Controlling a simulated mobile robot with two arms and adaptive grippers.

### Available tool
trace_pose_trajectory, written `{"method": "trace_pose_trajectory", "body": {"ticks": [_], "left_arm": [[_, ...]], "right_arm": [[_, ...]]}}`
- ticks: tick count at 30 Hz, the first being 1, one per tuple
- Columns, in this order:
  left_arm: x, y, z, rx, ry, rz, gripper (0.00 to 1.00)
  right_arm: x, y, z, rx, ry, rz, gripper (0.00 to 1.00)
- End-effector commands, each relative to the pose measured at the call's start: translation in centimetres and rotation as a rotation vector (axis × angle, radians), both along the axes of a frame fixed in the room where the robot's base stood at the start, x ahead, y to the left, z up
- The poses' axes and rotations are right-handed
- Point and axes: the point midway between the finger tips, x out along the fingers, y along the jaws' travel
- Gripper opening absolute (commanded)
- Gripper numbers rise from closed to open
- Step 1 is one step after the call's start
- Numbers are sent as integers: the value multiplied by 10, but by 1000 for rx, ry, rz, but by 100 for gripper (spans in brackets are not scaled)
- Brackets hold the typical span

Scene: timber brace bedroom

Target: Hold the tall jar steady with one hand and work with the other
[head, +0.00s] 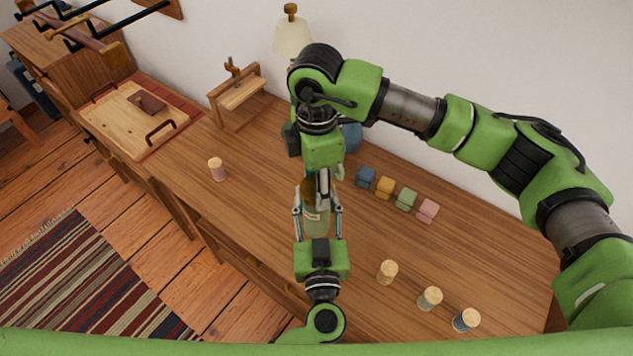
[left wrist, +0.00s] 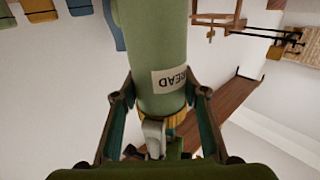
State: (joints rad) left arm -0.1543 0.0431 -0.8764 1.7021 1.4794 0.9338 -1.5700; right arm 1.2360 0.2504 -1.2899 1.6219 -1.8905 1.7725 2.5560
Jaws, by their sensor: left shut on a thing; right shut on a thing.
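The tall jar (head: 316,222) is pale green and stands on the wooden desk in the head view, partly hidden by my arms. My left gripper (head: 318,209) is shut around its body from the near side. My right gripper (head: 323,182) comes down from above and is shut at the jar's top. A tan lid or stopper (left wrist: 172,124) shows there beside a grey finger in the left wrist view; the exact grip is largely hidden.
Blue (head: 366,176), yellow (head: 385,186), green (head: 405,199) and pink (head: 427,210) blocks line the desk's back. Cork-topped small jars (head: 387,272) stand at front right; a pink one (head: 217,169) stands left. A lamp (head: 292,35), small wooden stand (head: 238,93) and tray (head: 130,120) are farther back.

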Motion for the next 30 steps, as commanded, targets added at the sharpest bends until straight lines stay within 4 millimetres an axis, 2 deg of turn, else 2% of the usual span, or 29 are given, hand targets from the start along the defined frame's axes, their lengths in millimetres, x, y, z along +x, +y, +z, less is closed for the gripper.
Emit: {"method": "trace_pose_trajectory", "body": {"ticks": [30], "left_arm": [[0, 0, -1, 1, 1, -1, 0]], "right_arm": [[1, 0, 2, -1, -1, 1821, 20]]}}
